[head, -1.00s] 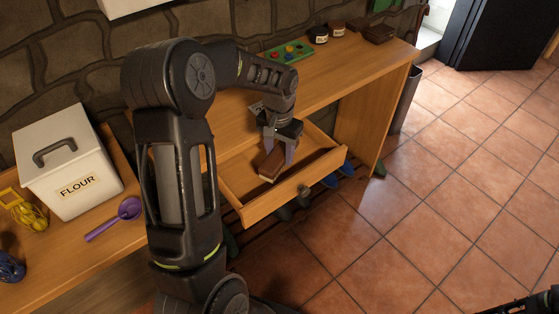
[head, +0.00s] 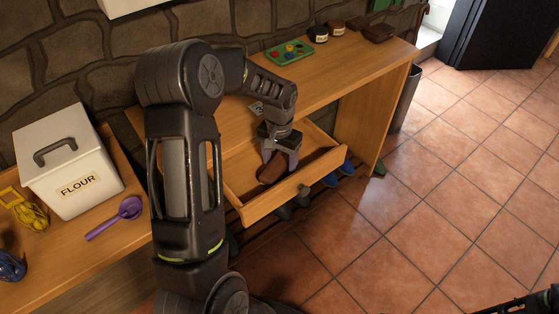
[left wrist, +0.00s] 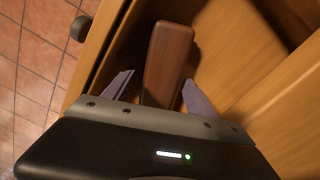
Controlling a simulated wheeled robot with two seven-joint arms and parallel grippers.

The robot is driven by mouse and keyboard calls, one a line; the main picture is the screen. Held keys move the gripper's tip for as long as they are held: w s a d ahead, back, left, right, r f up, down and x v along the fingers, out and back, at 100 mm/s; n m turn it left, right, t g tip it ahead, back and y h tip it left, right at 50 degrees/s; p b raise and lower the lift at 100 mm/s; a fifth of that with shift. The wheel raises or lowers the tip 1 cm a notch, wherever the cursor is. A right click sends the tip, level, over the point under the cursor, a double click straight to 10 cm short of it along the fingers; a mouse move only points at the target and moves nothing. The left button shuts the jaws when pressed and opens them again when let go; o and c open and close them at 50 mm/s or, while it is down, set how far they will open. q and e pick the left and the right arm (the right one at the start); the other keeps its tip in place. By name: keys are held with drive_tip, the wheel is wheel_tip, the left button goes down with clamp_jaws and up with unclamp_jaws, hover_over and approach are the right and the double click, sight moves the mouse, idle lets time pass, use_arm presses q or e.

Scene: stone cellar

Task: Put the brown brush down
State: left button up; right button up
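The brown brush (head: 272,168) is inside the open wooden drawer (head: 290,197), toward its left part. In the left wrist view the brush (left wrist: 168,60) shows its brown wooden top and lies lengthwise between the fingers. My left gripper (head: 281,160) is low in the drawer, over the brush. In the left wrist view the gripper (left wrist: 158,84) is open, with a clear gap between the brush and the left finger and a smaller one at the right. The brush's underside is hidden.
The drawer knob (head: 304,190) faces the tiled floor. A green board with coloured buttons (head: 289,52) and dark jars (head: 318,35) stand on the desk top. A flour tin (head: 70,165) and a purple scoop (head: 118,217) are at left. Shoes (head: 331,180) sit below the drawer.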

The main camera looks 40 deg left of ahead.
sight(279, 161)
use_arm(q)
drive_tip(key=shift+r, duration=0.1)
drive_tip(key=shift+r, duration=0.4)
wheel_tip(279, 161, up, 11)
drive_tip(key=b, duration=0.1)
drive_tip(key=shift+r, duration=0.2)
idle(0.8)
